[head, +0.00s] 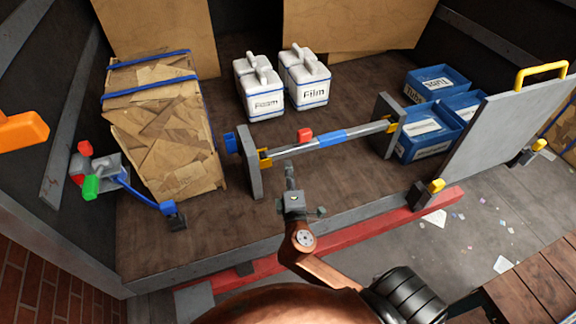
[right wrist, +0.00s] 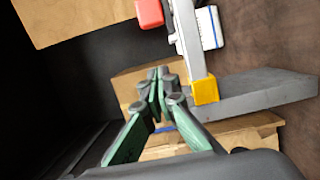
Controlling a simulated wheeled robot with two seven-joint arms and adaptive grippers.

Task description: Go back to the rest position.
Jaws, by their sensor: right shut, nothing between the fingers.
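My right gripper (head: 288,169) is shut and empty in the head view, its fingers pointing away from me toward the grey bar (head: 358,132). The fingertips show just below the bar in the picture; I cannot tell the exact gap. In the right wrist view the green-sided fingers of the right gripper (right wrist: 158,75) come together with nothing between them. The bar has a blue middle and a red block (head: 305,134), and it spans two grey posts. My left gripper is not in view.
A strapped cardboard bale (head: 160,140) stands at left. White Foam (head: 262,103) and Film (head: 313,94) containers and blue crates (head: 435,83) stand behind the bar. A red rail (head: 330,240) crosses in front, and a grey panel (head: 505,130) stands at right. An orange piece (head: 22,130) juts in at left.

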